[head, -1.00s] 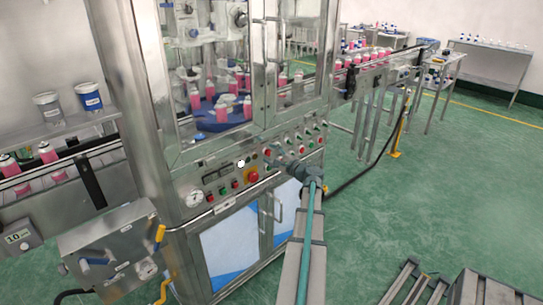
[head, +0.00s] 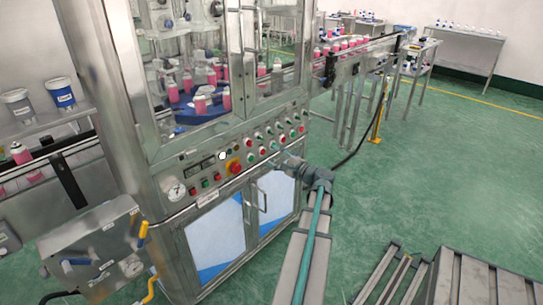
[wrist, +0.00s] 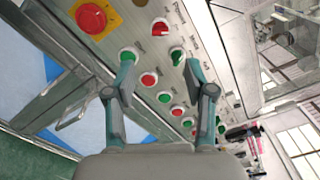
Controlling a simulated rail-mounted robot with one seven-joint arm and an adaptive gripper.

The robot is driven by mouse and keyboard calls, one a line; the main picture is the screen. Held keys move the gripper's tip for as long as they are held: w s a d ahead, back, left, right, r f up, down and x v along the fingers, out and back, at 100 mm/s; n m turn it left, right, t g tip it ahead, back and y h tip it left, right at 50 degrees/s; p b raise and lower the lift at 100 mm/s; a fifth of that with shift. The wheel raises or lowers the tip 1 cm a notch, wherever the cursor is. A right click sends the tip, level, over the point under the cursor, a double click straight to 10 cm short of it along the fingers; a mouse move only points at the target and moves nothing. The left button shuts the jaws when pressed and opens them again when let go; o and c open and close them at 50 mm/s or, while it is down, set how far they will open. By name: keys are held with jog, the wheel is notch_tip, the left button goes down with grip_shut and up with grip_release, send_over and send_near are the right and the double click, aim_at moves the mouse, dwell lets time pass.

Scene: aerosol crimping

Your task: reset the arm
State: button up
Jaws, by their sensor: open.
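My gripper (head: 288,158) is in front of the right part of the machine's control panel (head: 210,182). In the wrist view my gripper (wrist: 160,64) has its two fingers apart with nothing between them. Beyond the fingers are green and red buttons and a green selector knob (wrist: 177,56) on the panel. The left fingertip overlaps a green button (wrist: 128,54) in the picture; I cannot tell whether they touch. A red emergency stop on a yellow plate (wrist: 92,17) is at the upper left of the wrist view.
The glass-doored machine holds pink bottles (head: 226,99) on a blue turntable. A conveyor with pink bottles (head: 343,45) runs off to the right. A grey box (head: 95,246) with a yellow handle stands at the lower left. Green floor (head: 430,165) is open at the right.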

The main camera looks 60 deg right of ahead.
dwell(0.4)
jog(key=w+a+f+n+g+y, duration=0.15)
jog(key=a+f+n+g, duration=0.25)
jog(key=a+f, duration=0.45)
jog(key=a+f+n+g+y, duration=0.3)
jog(key=a+f, duration=0.3)
jog(key=f, duration=0.6)
jog(key=s+a+f+n+g+y+p, duration=0.1)
jog(key=a+f+n+g, duration=0.2)
jog(key=a+f, duration=0.45)
jog(key=a+f+n+g+y+p, duration=0.1)
jog(key=a+f+n+g+y, duration=0.25)
jog(key=a, duration=0.65)
jog(key=s+a+f+n+g+h+p, duration=0.1)
jog(key=s+a+f+n+g+h, duration=0.1)
jog(key=s+a, duration=0.5)
jog(key=s+a+f+n+g+h+p, duration=0.1)
jog(key=s+a+f+n+g+h, duration=0.1)
jog(key=s+a+f+n+g, duration=0.3)
jog(key=s+a+f+n+g+h, duration=0.1)
jog(key=s+a+f+n+g, duration=0.3)
jog(key=s+a, duration=0.6)
jog(key=a+f+n, duration=0.1)
jog(key=a, duration=0.6)
jog(key=shift+s+f+n+h+p, duration=0.25)
jog(key=shift+f+n+h+p, duration=0.1)
jog(key=shift+h+p, duration=0.05)
jog(key=shift+a+f, duration=0.1)
